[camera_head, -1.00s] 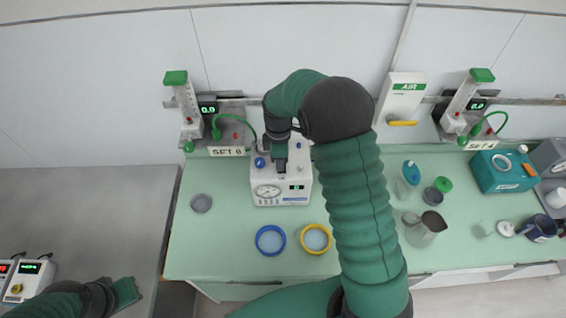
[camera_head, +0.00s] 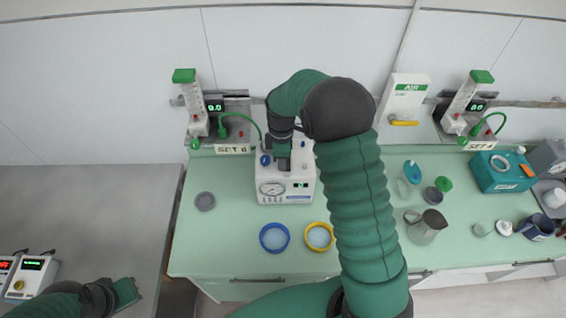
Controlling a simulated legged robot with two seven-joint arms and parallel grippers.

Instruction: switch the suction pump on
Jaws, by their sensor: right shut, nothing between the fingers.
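My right gripper (camera_head: 283,163) is shut and empty, pointing down at the top of the pump, right of the blue knob. I cannot tell whether its fingertips touch the pump. The gripper and arm hide part of the pump's top and back, and no switch shows clearly. My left gripper (camera_head: 128,292) is at the lower left, away from the pump; its jaws are not clear.
A blue-rimmed dish (camera_head: 274,238) and a yellow-rimmed dish (camera_head: 319,237) lie in front of the pump. A grey lid (camera_head: 205,201) lies to the left, a metal jug (camera_head: 426,227) to the right. Flowmeters (camera_head: 196,115) hang on the wall rail. The counter's front left is clear.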

